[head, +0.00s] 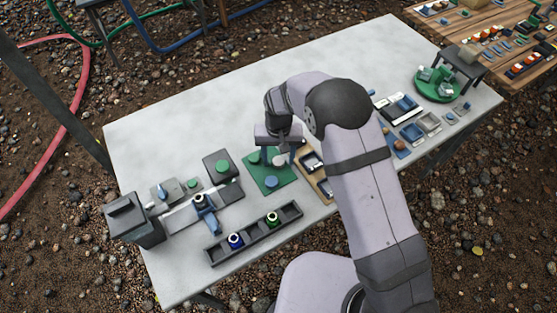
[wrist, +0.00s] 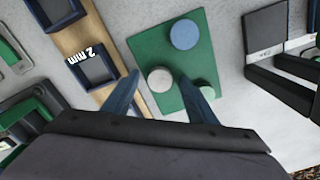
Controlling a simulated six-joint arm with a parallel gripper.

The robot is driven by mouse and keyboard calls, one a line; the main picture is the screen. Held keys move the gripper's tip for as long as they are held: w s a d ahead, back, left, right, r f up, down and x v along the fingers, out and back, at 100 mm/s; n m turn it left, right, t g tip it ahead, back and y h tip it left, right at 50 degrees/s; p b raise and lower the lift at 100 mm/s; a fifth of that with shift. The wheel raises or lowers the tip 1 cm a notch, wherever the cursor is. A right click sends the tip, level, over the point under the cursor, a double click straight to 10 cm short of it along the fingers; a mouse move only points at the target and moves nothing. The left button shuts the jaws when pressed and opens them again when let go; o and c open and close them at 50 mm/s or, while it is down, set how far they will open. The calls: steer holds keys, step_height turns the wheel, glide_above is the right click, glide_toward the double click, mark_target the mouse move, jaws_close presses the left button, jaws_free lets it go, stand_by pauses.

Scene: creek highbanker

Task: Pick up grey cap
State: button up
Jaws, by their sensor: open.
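The grey cap (wrist: 159,78) is a pale round disc on a green mat (wrist: 152,45), near the mat's edge. In the head view the grey cap (head: 279,160) shows just below my gripper (head: 277,154). In the wrist view my gripper (wrist: 161,84) is open, with one blue finger on each side of the grey cap. I cannot tell how high the fingertips are above the mat. A blue cap (wrist: 184,34) and a green cap (wrist: 203,88) also lie on the mat. The right finger partly overlaps the green cap.
A wooden board with dark square trays, one labelled "2 mm" (wrist: 95,70), lies beside the mat. A dark grey block with a green top (head: 217,168) stands on the mat's other side. A long dark rack (head: 253,233) holds two bottles in front. The table's back (head: 200,110) is clear.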

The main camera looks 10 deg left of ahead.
mark_target(278, 161)
steer(key=c, duration=1.1)
steer(key=shift+c, duration=0.2)
step_height(278, 161, up, 10)
steer(key=b, duration=0.2)
